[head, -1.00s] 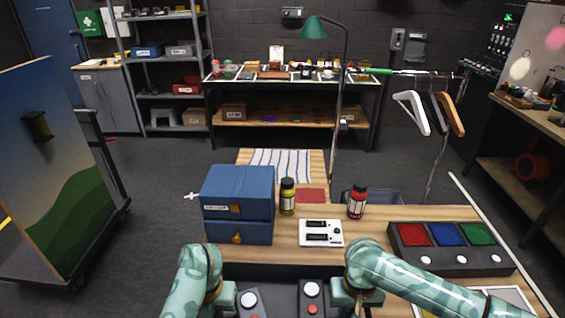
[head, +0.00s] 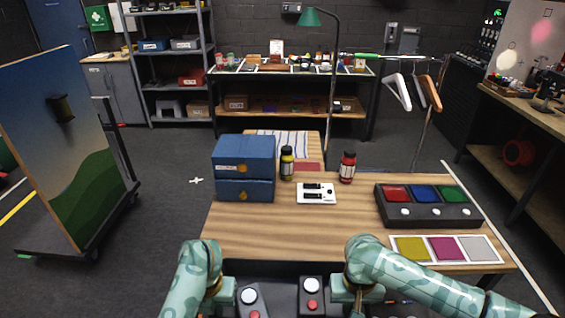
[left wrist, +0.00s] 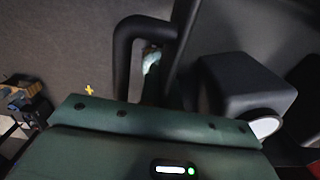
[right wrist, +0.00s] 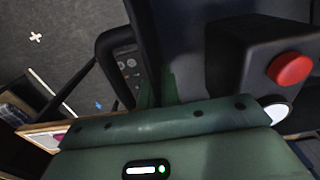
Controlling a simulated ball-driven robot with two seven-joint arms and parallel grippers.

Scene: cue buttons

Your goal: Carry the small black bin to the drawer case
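The small black bin (head: 285,268) is at the bottom middle of the head view, between my arms. Two dark boxes with white and red buttons (head: 250,297) (head: 312,284) are inside it. My left gripper (head: 226,292) is at the bin's left side and my right gripper (head: 343,290) at its right side. Both appear shut on its looped side handles, seen in the left wrist view (left wrist: 122,60) and right wrist view (right wrist: 110,65); the fingertips are mostly hidden. The drawer case (head: 245,168), blue with two stacked drawers, stands on the table's back left.
The wooden table (head: 270,225) is bare near its front left. A painted board (head: 60,150) stands left.

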